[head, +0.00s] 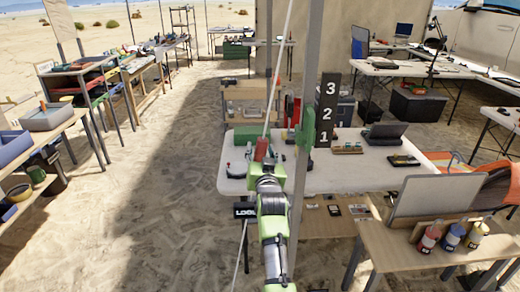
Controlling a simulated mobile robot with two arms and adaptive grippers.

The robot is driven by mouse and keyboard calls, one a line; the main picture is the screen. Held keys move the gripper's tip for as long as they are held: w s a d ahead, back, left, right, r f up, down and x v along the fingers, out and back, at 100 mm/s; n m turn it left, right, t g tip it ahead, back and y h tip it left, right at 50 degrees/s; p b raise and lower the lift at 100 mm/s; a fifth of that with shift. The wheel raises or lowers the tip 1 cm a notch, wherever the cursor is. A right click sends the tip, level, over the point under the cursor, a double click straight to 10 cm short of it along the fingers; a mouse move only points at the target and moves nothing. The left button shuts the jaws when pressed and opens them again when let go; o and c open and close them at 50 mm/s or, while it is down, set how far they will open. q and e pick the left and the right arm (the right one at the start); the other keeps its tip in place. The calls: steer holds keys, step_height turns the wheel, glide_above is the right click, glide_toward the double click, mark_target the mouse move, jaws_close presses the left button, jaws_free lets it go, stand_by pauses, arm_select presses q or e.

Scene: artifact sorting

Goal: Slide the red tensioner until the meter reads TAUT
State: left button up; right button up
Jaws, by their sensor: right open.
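The red tensioner (262,149) is a small red block on a pale rope (272,95) that slants down across the view. My right gripper (265,165) is open at the tensioner's lower end, at the tip of my green and grey arm. Whether its fingers are around the block or touching it cannot be told. A small black meter (243,210) beside my arm shows white letters that look like "LOO"; my arm hides the rest. My left gripper is not in view.
A grey pole (310,60) with a green fitting (306,127) stands just right of the rope. Behind is a white table (350,178) with a black 3-2-1 sign (326,112). A wooden table (395,245) with jars is at right.

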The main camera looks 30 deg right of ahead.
mark_target(263, 145)
steer(key=shift+s+a+r, duration=0.2)
steer(key=c, duration=0.6)
jaws_close()
steer(key=shift+s+d+r+p, duration=0.1)
steer(key=shift+d+r+p, duration=0.05)
steer(key=shift+r+p, duration=0.6)
steer(key=shift+d+r+p, duration=0.15)
steer(key=shift+r+p, duration=0.45)
steer(key=shift+r, duration=0.25)
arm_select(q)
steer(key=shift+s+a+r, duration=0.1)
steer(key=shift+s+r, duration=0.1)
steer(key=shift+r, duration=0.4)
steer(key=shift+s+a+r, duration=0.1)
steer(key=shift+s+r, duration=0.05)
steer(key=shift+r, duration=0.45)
arm_select(e)
steer(key=shift+f, duration=0.1)
steer(key=o, duration=0.6)
jaws_free()
steer(key=shift+w+f, duration=0.2)
steer(key=shift+f, duration=0.1)
